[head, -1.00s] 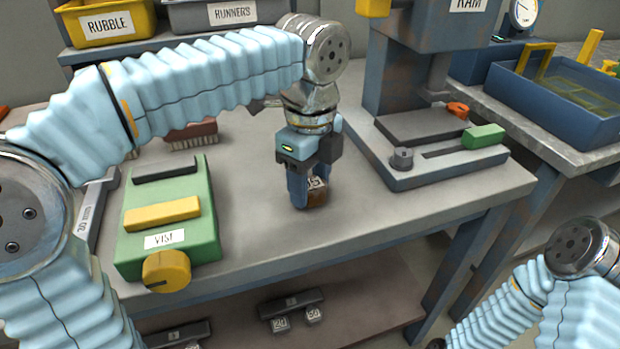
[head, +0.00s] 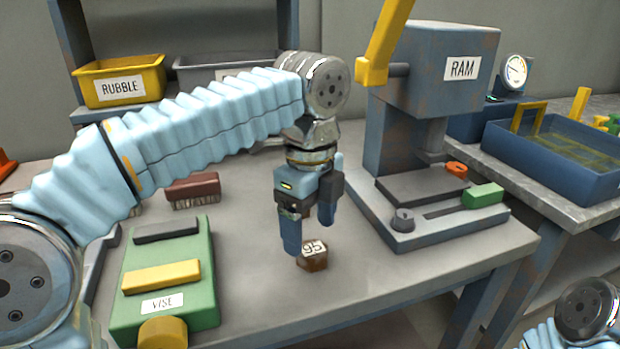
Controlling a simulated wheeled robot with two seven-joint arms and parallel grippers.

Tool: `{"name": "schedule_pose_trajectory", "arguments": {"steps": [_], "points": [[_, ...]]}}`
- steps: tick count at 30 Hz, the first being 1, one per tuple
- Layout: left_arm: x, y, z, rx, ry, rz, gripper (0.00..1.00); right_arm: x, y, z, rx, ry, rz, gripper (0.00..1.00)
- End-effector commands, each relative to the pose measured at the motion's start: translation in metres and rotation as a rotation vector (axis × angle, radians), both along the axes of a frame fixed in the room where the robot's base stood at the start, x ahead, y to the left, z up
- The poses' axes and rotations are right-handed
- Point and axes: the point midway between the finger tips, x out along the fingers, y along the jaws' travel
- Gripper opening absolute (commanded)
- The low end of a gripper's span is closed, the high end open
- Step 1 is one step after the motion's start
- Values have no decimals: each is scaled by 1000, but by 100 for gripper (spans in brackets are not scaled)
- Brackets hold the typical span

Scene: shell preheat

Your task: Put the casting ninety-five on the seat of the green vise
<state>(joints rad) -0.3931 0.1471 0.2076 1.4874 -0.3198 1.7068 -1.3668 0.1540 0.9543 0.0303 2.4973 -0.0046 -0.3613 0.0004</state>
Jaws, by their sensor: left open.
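The casting ninety-five (head: 313,256) is a small brown block with a white top label reading 95. It sits on the bench near its front edge. My left gripper (head: 300,240) is open just above and behind the casting, with one finger in front at its left side; the other finger is partly hidden. I cannot tell whether a finger touches the casting. The green vise (head: 205,265) stands on the bench at the left, with a dark jaw, a yellow jaw and a VISE label. The green seat (head: 163,257) between the jaws looks bare. My right gripper is out of view.
The blue RAM press (head: 430,75) stands right of the casting. A brown brush (head: 193,190) lies behind the vise. Yellow RUBBLE (head: 120,82) and grey bins are on the back shelf. A blue tank (head: 560,160) is at the right. Bench (head: 255,290) between vise and casting is clear.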

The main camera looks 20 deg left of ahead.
Motion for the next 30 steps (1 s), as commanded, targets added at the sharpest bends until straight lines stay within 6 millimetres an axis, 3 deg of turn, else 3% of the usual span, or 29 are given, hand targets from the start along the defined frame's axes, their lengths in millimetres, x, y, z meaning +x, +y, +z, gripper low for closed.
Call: {"name": "schedule_pose_trajectory", "arguments": {"steps": [3,8,17,20,23,30], "points": [[1,0,36,-1,-1,-1,76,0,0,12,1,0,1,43],[0,0,72,0,-1,-2,76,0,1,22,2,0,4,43],[0,1,93,-2,2,54,81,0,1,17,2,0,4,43],[1,2,93,-6,8,239,81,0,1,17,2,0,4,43],[2,3,92,-12,21,560,81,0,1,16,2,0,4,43],[5,7,91,-15,67,1510,81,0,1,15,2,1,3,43]]}}
